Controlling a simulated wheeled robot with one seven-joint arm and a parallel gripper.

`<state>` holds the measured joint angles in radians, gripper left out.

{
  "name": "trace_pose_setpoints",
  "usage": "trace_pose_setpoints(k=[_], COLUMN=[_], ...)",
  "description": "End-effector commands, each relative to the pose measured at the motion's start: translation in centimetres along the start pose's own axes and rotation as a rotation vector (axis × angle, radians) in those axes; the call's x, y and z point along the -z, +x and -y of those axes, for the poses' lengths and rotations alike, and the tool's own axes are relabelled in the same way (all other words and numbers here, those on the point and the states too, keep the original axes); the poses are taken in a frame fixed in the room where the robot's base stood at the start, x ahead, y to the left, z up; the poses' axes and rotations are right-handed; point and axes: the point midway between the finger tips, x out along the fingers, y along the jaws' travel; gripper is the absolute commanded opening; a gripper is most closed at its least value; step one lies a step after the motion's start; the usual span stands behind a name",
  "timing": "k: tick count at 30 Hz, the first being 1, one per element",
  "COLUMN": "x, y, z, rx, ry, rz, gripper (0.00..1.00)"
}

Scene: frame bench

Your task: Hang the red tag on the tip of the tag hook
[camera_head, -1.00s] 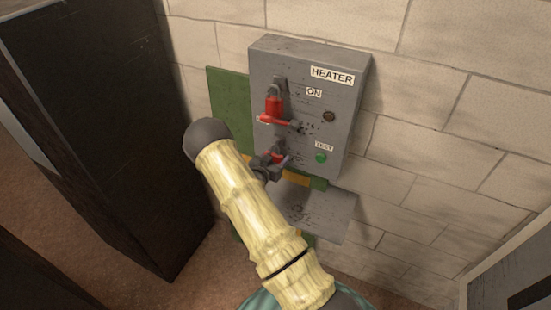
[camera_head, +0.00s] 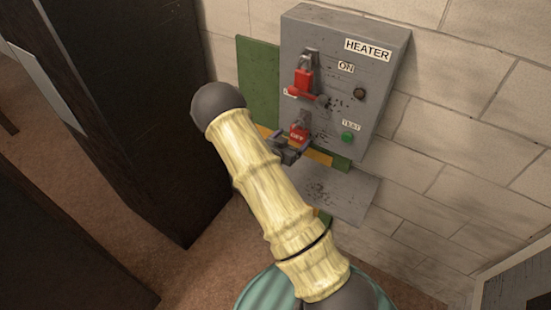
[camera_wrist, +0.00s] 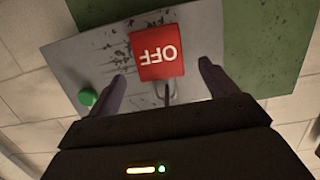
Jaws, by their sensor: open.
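The red tag (camera_head: 299,134), lettered OFF, is on the front of the grey heater box, below the red switch handle. Its top meets a small grey piece, the tag hook (camera_head: 306,117); it appears to hang there, but I cannot tell how its loop sits on the tip. In the wrist view the red tag (camera_wrist: 161,52) shows upside down, with a thin loop and dark rod at its top edge. My gripper (camera_head: 288,149) is open just in front of the tag. In the wrist view its fingers (camera_wrist: 162,72) stand apart on either side, with gaps to the tag.
The heater box (camera_head: 338,50) has a red switch handle (camera_head: 304,84) above the tag and a green test button (camera_head: 347,137) to its right. A green panel (camera_head: 257,75) is behind. A dark cabinet (camera_head: 150,110) stands at left, and brick wall (camera_head: 460,150) at right.

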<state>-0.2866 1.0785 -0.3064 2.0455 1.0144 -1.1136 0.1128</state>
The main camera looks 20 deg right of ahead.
Motion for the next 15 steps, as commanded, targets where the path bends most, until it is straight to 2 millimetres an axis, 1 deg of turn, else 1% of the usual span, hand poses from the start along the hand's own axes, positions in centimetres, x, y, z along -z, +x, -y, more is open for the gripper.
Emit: trace_pose_setpoints(k=[1,6,12,15], x=[-0.4,-0.5,-0.5,-0.5], y=[-1.1,-4.6,-8.5,-10.1], z=[0.1,0.1,0.0,0.0], rx=[0.002,0.004,0.002,0.002], ry=[0.000,0.000,0.000,-0.002], rz=[0.002,0.004,0.005,0.006], gripper=[0.85,0.85,0.85,0.85])
